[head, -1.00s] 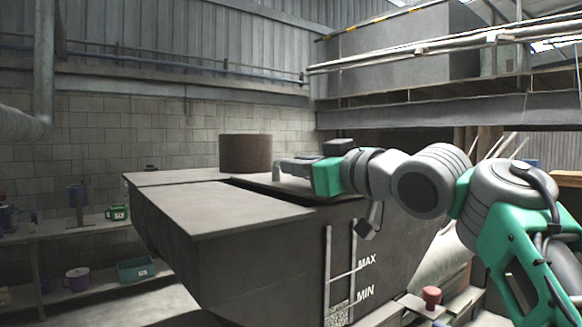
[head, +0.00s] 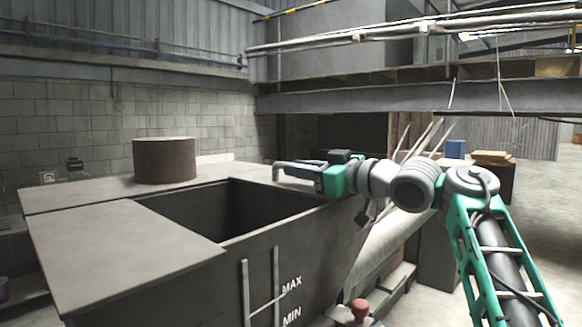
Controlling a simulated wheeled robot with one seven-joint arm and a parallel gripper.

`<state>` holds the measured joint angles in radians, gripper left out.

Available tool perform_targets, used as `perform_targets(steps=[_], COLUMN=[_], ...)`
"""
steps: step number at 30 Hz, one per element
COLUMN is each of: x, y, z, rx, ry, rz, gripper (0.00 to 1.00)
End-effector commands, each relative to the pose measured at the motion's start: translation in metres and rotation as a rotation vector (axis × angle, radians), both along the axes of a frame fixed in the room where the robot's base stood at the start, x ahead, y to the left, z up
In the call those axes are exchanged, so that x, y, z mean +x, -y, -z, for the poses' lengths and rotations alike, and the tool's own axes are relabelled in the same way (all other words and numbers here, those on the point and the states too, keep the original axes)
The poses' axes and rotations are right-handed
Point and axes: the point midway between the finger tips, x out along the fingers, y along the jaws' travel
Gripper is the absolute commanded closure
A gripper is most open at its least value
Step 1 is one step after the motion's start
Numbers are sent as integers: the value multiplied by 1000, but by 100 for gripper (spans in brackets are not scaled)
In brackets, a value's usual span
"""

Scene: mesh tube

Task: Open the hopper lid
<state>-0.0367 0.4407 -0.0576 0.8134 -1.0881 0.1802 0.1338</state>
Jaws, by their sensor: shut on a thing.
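The dark hopper (head: 330,250) stands in front of me, with a wide dark opening (head: 235,212) in its top. The inside of the hopper is dark, and no contents can be made out.
A brown cylinder (head: 164,160) stands on the hopper's top behind the opening. A fixed grey plate (head: 120,245) covers the front left. A red knob (head: 360,308) is low in front. Open floor (head: 545,215) lies to the right.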

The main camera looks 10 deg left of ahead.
Motion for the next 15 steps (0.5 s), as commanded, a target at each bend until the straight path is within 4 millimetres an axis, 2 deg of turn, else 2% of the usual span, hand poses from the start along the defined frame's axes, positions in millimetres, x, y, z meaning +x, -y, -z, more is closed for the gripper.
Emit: perform_targets(steps=[8, 9, 15], x=[0, 0, 0], y=[0, 0, 0], z=[-1, -1, 0], rx=[1, 1, 0], ry=[3, 3, 1], rz=[-1, -1, -1], gripper=[100, 81, 64])
